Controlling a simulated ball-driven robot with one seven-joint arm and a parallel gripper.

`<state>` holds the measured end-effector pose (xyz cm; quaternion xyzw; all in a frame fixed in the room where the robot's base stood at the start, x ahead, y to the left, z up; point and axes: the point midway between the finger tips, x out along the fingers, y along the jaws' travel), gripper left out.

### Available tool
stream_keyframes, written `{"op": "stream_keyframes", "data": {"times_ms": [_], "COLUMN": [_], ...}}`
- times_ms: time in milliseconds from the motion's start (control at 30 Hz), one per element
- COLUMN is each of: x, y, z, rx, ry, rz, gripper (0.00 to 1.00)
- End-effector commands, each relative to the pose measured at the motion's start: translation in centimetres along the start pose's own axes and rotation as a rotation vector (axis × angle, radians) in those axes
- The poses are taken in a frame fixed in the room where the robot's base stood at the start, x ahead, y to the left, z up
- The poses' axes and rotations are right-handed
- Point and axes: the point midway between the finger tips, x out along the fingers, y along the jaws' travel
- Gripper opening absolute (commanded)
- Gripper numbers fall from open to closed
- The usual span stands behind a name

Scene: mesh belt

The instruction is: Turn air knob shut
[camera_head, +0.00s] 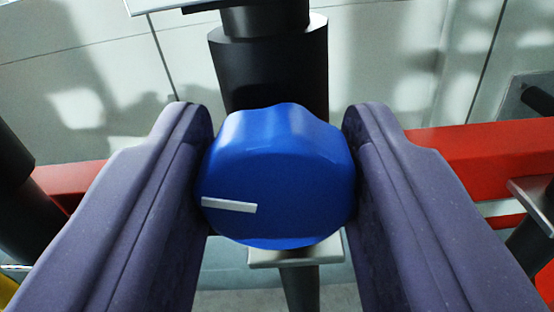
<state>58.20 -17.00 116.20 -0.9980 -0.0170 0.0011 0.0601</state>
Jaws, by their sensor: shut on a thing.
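The air knob (285,170) is a blue, lobed knob in the middle of the view. A white pointer line on its face lies nearly level and points to the left. My gripper (279,185) has its two purple-grey fingers on the left and right sides of the knob, shut on it. The knob's far side and its mount are hidden behind it.
A black cylinder (270,65) stands behind and above the knob. A red bar (480,150) runs across behind both fingers. A grey post with a light plate (298,258) is below the knob. Dark cylinders stand at the left edge (12,170) and right edge.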

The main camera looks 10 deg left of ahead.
Motion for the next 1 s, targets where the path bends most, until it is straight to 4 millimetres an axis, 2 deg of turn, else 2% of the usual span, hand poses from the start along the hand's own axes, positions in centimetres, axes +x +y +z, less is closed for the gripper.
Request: {"op": "stream_keyframes", "data": {"times_ms": [1000], "x": [-0.03], "y": [0.24], "z": [0.03], "rx": [0.94], "ry": [0.001], "rz": [0.002], "gripper": [0.13]}}
